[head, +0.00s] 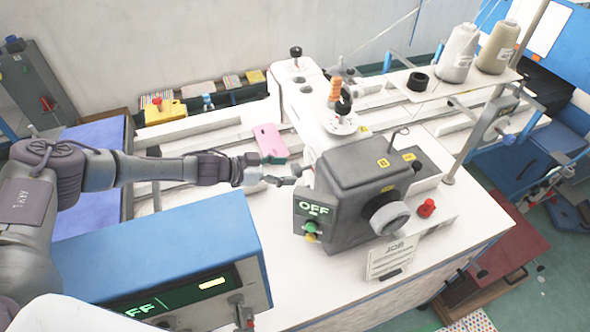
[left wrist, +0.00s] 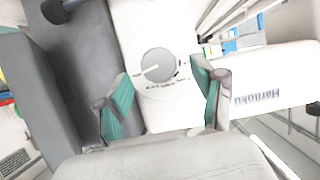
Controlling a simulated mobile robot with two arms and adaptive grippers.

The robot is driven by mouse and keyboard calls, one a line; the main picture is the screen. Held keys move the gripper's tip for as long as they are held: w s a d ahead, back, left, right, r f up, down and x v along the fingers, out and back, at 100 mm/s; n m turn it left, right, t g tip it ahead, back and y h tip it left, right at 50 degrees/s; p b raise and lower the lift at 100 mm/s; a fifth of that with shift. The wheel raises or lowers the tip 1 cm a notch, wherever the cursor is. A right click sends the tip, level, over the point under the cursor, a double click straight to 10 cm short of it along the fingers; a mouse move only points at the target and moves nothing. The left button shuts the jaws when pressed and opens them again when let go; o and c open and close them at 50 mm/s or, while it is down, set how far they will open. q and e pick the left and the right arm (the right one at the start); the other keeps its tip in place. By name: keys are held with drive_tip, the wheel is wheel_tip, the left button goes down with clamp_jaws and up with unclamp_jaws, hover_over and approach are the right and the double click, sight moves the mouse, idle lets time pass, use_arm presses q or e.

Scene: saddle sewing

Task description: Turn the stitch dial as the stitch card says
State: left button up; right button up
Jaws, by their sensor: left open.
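The stitch dial (left wrist: 158,65) is a round grey knob with a pale pointer line, set in a white machine face with small marks around it. It shows in the left wrist view; I cannot make it out in the head view. My left gripper (left wrist: 163,92) is open, its two green-padded fingers apart below and to either side of the dial, with nothing between them. In the head view the left gripper (head: 281,178) reaches in beside the dark machine box. A white card headed JOB (head: 391,260) hangs at the front; its smaller lines are unreadable. My right gripper is out of view.
The dark box (head: 345,180) with an OFF display (head: 314,208) and a grey handwheel (head: 388,214) stands close right of the left gripper. A pink block (head: 269,141) lies behind it. A blue control unit (head: 165,250) fills the front left. Thread cones (head: 460,53) stand back right.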

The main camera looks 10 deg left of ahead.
use_arm(q)
drive_tip(key=v, duration=0.8)
